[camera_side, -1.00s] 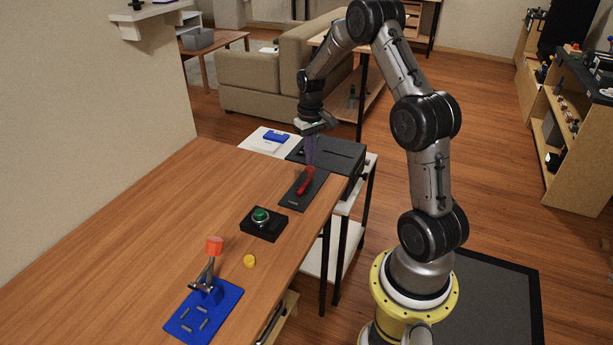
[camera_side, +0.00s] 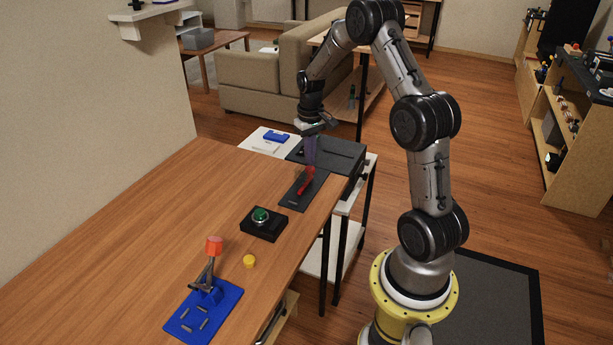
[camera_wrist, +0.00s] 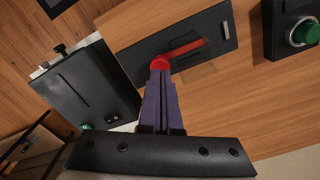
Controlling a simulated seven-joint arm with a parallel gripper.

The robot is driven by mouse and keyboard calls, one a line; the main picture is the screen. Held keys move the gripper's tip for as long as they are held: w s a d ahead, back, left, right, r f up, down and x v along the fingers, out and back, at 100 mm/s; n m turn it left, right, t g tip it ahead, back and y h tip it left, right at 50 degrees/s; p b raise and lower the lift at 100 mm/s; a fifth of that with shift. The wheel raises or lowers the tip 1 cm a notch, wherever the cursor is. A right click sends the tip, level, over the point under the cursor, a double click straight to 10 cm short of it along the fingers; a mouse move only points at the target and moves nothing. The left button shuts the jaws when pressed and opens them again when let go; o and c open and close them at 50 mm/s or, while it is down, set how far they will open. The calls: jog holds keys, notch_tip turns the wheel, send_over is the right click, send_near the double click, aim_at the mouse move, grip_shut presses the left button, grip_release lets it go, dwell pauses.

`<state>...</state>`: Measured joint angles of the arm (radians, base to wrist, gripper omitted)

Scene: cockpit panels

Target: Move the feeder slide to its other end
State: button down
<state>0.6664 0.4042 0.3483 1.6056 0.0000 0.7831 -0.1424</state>
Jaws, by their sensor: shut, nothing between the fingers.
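A red handle (camera_side: 306,181) lies on a black plate (camera_side: 292,204) near the table's far right edge. In the wrist view the handle (camera_wrist: 185,50) has a round red end and a bar pointing right across the plate (camera_wrist: 218,35). My gripper (camera_side: 308,167) points down with its purple fingers shut and empty. Its tips (camera_wrist: 158,72) overlap the round red end; I cannot tell whether they touch it. A black box (camera_side: 345,152) with a long slot stands just behind the plate. It shows at left in the wrist view (camera_wrist: 90,90). I cannot tell for sure which part is the feeder slide.
A green button on a black base (camera_side: 264,229) is nearer on the table. A yellow disc (camera_side: 249,261) and a blue plate with an orange-topped lever (camera_side: 233,297) are in front. A blue item (camera_side: 276,138) lies on a white surface behind. The table's left side is clear.

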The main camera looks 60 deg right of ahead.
jog(key=shift+f, duration=0.75)
dwell(0.7)
jog(key=shift+d+f, duration=0.2)
jog(key=shift+d, duration=2.4)
dwell(0.5)
notch_tip(320, 180, up, 7)
jog(key=shift+r, duration=0.2)
dwell(1.1)
